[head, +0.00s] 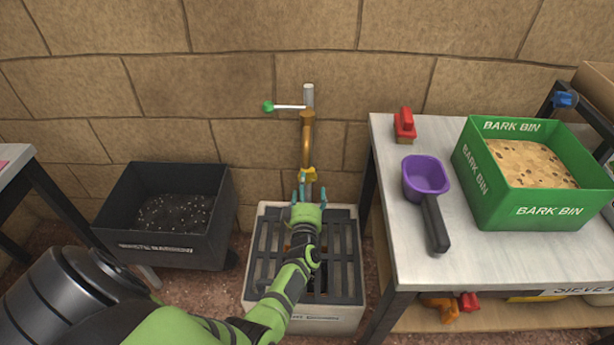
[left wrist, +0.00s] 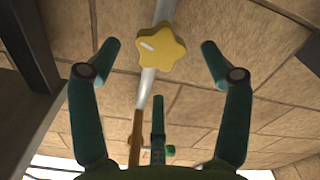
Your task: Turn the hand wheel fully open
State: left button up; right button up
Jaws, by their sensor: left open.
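The hand wheel is a small yellow star-shaped knob on a pipe by the wall. In the head view the wheel (head: 308,174) shows just beyond my left gripper (head: 301,186). In the left wrist view the wheel (left wrist: 160,46) lies between the two spread fingers of my left gripper (left wrist: 158,58), with a clear gap on each side. The fingers are open and hold nothing. A pale mark shows on one part of the wheel's face. My right gripper is in neither view.
A brown spout (head: 306,135) and a lever with a green knob (head: 268,106) rise above the wheel. A grated basin (head: 350,311) stands below. A black bin (head: 160,250) is left; a bench (head: 480,258) with a purple scoop (head: 428,175) and green bark bin (head: 487,200) is right.

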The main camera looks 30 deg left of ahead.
aim_at(307, 178)
pick_arm(q)
jog(key=shift+s, duration=0.1)
jog(key=shift+r+m, duration=0.1)
jog(key=shift+m, duration=0.3)
jog(key=m+p, duration=0.1)
jog(key=m, duration=0.2)
jog(key=shift+m+p, duration=0.35)
jog(key=shift+m, duration=0.05)
jog(key=m, duration=0.4)
jog(key=shift+d+p, duration=0.1)
jog(key=shift+p, duration=0.2)
jog(key=m, duration=0.3)
jog(key=shift+m, duration=0.3)
jog(key=shift+b+x, duration=1.1)
jog(key=shift+x, duration=0.65)
jog(key=shift+a, duration=0.25)
